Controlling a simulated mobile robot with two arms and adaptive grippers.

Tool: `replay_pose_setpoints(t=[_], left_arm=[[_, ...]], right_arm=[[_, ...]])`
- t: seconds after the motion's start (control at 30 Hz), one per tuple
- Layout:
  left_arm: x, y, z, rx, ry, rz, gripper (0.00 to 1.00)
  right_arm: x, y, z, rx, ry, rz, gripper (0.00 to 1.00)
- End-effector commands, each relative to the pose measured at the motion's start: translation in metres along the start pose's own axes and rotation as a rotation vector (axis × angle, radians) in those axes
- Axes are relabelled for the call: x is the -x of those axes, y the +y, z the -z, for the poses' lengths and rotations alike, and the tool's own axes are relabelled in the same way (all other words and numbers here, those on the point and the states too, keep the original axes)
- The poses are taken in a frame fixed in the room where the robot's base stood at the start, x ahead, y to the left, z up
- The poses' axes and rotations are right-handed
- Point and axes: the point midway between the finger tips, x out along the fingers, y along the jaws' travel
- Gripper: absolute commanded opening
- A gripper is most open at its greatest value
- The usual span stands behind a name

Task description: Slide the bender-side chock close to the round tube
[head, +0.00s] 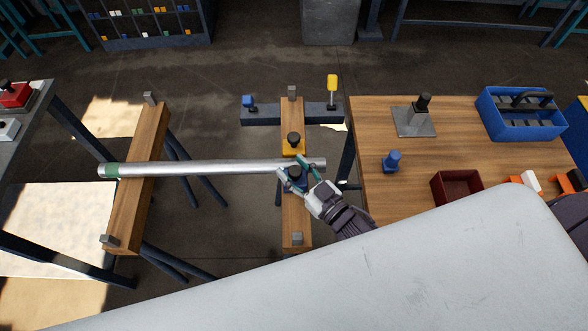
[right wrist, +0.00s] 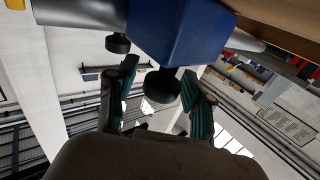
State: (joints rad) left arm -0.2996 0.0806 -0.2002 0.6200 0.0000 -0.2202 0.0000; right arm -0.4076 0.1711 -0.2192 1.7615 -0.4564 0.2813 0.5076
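A long silver round tube (head: 215,168) with a green band at its left end lies across two wooden-topped stands. On the right stand's beam (head: 296,222), a yellow chock (head: 293,151) with a black knob sits on the tube's far side. A blue chock (head: 291,187) with a black knob sits on the near side, close to the tube; any gap is hidden by my fingers. My right gripper (head: 296,172) is at the blue chock with its fingers spread. In the right wrist view, the blue chock (right wrist: 180,30) and its knob (right wrist: 161,86) show, with the knob between the open fingers. My left gripper is out of view.
The left stand's beam (head: 135,205) carries the tube's green end. A wooden table (head: 440,150) at right holds a blue tote (head: 520,112), a dark red bin (head: 457,186) and a blue knobbed piece (head: 391,161). A pale surface (head: 370,270) fills the front. Metal stops stand at the beam ends.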

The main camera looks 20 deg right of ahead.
Motion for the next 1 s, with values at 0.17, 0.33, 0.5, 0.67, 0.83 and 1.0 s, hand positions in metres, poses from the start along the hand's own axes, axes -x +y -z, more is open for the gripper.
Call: replay_pose_setpoints(t=[0.17,0.33,0.5,0.67,0.83,1.0], left_arm=[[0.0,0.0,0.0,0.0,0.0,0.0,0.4],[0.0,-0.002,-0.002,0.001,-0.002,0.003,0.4],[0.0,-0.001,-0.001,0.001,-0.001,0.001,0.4],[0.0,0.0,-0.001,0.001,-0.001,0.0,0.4],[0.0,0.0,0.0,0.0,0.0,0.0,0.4],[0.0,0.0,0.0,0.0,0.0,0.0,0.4]], right_arm=[[0.0,-0.001,0.0,0.0,0.0,0.001,0.59],[0.002,-0.001,-0.001,0.0,-0.001,0.001,0.59],[0.023,-0.001,-0.002,0.001,-0.005,0.001,0.59],[0.058,-0.001,-0.002,-0.001,-0.006,0.001,0.59],[0.092,-0.001,-0.001,0.0,-0.004,0.001,0.59],[0.113,-0.001,-0.001,-0.001,-0.002,0.001,0.59]])
